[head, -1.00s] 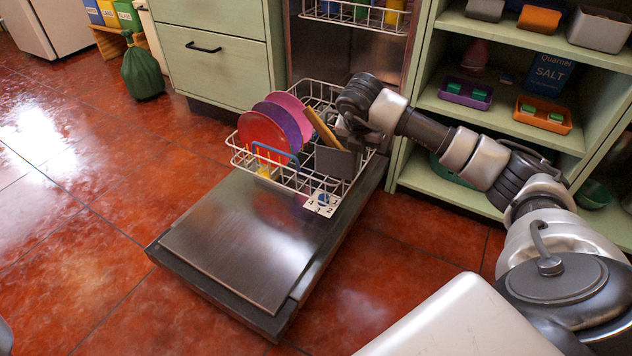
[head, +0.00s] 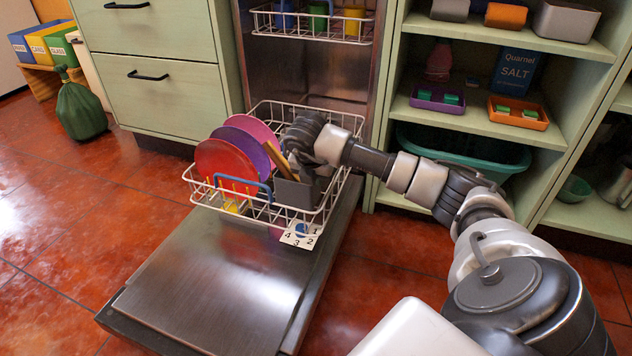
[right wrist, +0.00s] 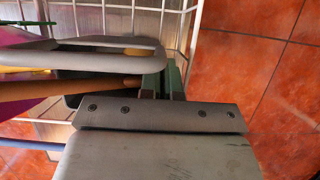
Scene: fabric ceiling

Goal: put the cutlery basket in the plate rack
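The cutlery basket (head: 293,191) is a dark grey box with a wooden-handled utensil sticking out. It is inside the outline of the white wire plate rack (head: 262,212), right of the plates, near the front right. I cannot tell if its base rests on the wires. My right gripper (head: 313,168) reaches down over it from the right. In the right wrist view its fingers (right wrist: 164,80) are close together at the end of the basket's grey rim or handle (right wrist: 110,46) and seem shut on it. My left gripper is not in view.
Red, purple and pink plates (head: 224,164) stand in the rack's left part. The rack sits on the lowered dishwasher door (head: 215,275), whose front is bare. An upper rack (head: 312,25) holds cups. Open shelves (head: 480,120) stand close on the right, beside my arm.

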